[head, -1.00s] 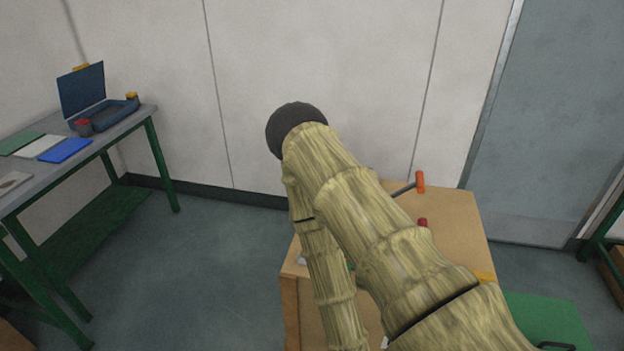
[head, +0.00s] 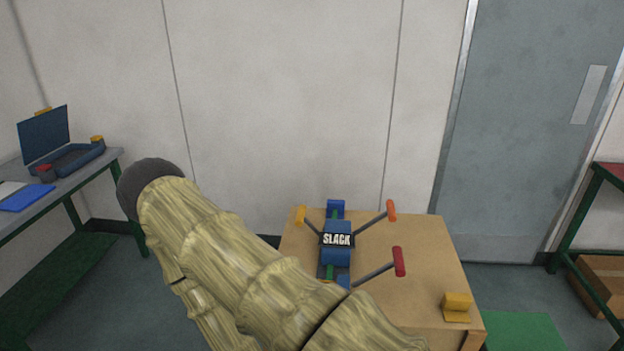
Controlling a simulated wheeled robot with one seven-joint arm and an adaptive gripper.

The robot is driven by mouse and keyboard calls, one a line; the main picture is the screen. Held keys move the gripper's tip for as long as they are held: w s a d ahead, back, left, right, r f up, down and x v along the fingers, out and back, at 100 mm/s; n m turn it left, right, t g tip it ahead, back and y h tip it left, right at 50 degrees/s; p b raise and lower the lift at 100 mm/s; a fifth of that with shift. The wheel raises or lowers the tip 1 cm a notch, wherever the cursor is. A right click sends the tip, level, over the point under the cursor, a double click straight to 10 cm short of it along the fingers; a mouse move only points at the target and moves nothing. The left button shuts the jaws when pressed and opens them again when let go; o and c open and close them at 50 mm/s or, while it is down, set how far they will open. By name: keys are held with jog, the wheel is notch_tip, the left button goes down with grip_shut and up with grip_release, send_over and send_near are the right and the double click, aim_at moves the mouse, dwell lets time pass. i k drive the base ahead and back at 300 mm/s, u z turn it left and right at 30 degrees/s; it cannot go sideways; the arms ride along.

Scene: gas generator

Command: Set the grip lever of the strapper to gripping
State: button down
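The strapper (head: 337,254) sits on the wooden table; it is a blue device with a black label reading "SLACK". It has several levers: one with an orange handle (head: 391,210) at the upper right, one with a red handle (head: 399,262) at the lower right, and one with a yellow-orange handle (head: 300,215) at the upper left. I cannot tell which is the grip lever. My arm crosses the lower left of the head view, left of the strapper and apart from its handles. My gripper's fingers do not show.
The wooden table (head: 430,245) has free room on its right, with a yellow block (head: 456,307) near its front right corner. A grey bench (head: 75,180) with an open blue case (head: 75,155) stands left. A door (head: 530,130) and a green-framed table (head: 600,185) are right.

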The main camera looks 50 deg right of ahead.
aim_at(300, 217)
jog(key=i, duration=0.4)
jog(key=z, duration=1.4)
